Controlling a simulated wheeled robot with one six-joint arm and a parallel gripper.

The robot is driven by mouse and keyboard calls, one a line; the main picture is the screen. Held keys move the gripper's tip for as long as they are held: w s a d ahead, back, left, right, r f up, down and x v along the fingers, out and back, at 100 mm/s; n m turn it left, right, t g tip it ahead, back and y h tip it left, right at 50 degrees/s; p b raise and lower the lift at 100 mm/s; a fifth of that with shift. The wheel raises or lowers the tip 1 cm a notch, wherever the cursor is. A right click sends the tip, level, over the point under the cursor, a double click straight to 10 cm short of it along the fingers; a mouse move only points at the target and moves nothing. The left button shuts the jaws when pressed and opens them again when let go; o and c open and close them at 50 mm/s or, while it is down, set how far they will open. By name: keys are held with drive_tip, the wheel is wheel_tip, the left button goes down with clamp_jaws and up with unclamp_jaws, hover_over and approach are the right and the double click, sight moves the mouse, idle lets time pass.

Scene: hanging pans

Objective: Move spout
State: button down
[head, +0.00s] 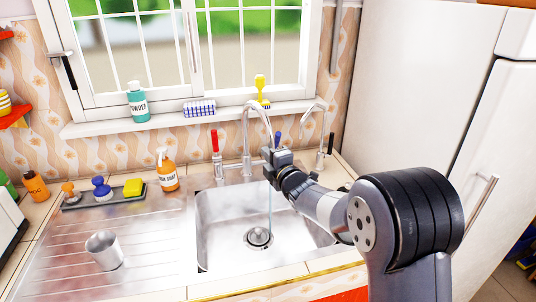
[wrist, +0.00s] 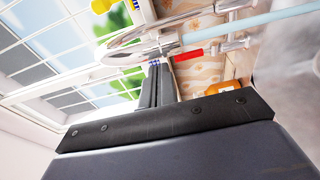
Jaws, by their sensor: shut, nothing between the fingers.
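The chrome spout (head: 256,107) arches up from the tap body behind the sink, and a thin blue stream of water (head: 270,208) runs down into the basin. It also shows in the wrist view as a curved chrome tube (wrist: 125,42) beyond the fingertips. The tap has a red handle (head: 215,141) on the left and a blue handle (head: 277,138) on the right. My gripper (head: 267,154) is shut and empty, close to the spout's outlet end. The fingers (wrist: 155,68) lie together in the wrist view. Whether they touch the spout cannot be told.
A second, smaller curved tap (head: 320,106) stands to the right. An orange soap bottle (head: 167,172) and a tray (head: 110,196) with brushes and a sponge stand left. A metal cup (head: 104,251) is on the drainboard. The window sill (head: 175,117) runs behind; the basin (head: 222,243) looks empty.

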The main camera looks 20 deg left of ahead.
drive_tip(key=w+d+b, duration=0.1)
drive_tip(key=w+d, duration=0.5)
drive_tip(key=w, duration=0.2)
drive_tip(key=shift+w+d, duration=0.2)
drive_tip(key=shift+b, duration=0.35)
